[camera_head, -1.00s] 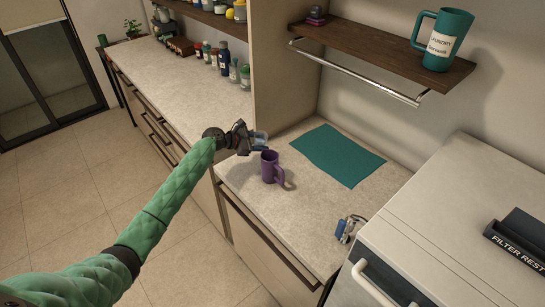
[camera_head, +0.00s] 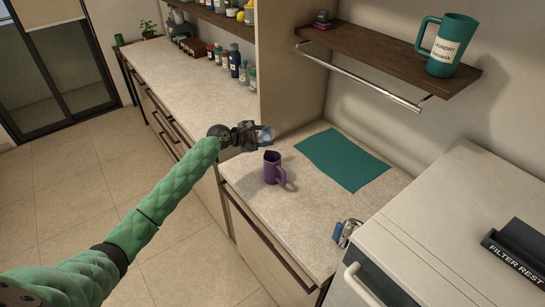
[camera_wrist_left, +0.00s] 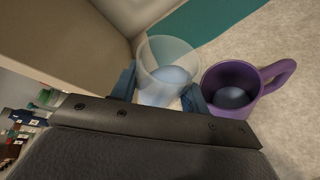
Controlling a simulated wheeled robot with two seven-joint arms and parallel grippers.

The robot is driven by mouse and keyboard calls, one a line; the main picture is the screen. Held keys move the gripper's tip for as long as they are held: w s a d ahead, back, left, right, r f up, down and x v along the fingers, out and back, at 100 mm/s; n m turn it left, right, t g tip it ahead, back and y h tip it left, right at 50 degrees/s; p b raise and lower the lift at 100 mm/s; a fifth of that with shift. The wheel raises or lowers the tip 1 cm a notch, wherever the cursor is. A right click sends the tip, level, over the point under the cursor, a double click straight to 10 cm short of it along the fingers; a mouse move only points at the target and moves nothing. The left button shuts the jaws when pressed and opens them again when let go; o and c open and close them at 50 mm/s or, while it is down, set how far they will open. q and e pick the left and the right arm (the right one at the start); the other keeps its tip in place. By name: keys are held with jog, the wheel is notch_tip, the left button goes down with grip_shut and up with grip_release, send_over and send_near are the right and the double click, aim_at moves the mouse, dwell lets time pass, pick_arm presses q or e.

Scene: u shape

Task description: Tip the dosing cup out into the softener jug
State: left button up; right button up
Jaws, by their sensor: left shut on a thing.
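A clear dosing cup (camera_wrist_left: 168,72) with pale bluish contents is held between the blue fingers of my left gripper (camera_wrist_left: 164,95). In the head view the cup (camera_head: 265,134) shows small at the tip of my left gripper (camera_head: 257,136), above the counter. A purple jug (camera_head: 270,170) stands upright on the counter just below and nearer than the cup. In the left wrist view the purple jug (camera_wrist_left: 211,99) is right of the cup, apart from it, with its handle to the right and something greyish-blue inside. I see no label on it.
A teal jug (camera_head: 446,45) labelled LAUNDRY stands on the wall shelf (camera_head: 390,62) above a rail. A teal mat (camera_head: 342,160) lies behind the purple jug. A blue and silver item (camera_head: 346,232) sits by the white appliance (camera_head: 450,210). A tall panel (camera_head: 290,75) rises beside the cup.

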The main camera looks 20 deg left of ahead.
jog(key=shift+w+d, duration=0.2)
jog(key=shift+d, duration=0.1)
dwell(0.4)
